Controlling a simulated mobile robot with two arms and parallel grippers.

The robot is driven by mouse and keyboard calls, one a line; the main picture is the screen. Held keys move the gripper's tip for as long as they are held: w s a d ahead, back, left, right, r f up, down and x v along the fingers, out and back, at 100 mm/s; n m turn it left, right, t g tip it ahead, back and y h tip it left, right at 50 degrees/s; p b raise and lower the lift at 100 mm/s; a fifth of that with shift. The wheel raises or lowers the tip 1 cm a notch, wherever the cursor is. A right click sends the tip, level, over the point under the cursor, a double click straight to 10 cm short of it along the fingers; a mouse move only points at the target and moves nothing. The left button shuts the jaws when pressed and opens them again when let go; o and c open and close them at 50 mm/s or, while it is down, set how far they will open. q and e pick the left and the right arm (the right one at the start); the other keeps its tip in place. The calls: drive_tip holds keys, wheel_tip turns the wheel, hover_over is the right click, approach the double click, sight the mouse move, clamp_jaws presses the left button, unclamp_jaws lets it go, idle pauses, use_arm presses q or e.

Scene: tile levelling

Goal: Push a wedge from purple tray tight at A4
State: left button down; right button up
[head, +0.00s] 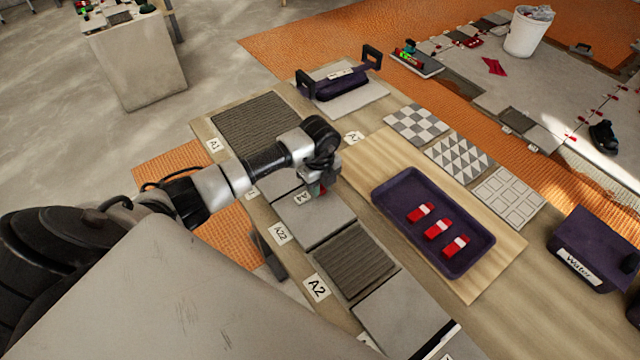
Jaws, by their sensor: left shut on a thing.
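The purple tray (395,218) lies on a wooden board and holds three red wedges (437,229), each with a white band. My left gripper (322,186) points down over the row of grey tiles, left of the tray. It is shut on a small red thing at its fingertips, probably a wedge, mostly hidden by the fingers. The fingertips are at or just above the grey tile (316,219); I cannot tell whether the red thing touches it. A small label (302,198) beside the fingertips may read A4, but it is hard to make out. My right gripper is not in view.
A ribbed tile (355,262) lies nearer in the row, and a larger ribbed panel (256,124) lies at the far left. A purple-handled tool (343,87) stands beyond. Patterned sample tiles (457,157) and a dark Water box (590,246) are at the right.

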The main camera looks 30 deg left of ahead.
use_arm(q)
drive_tip(key=shift+w+a+r, duration=0.1)
drive_tip(key=c, duration=0.9)
unclamp_jaws()
drive_tip(key=shift+r, duration=0.1)
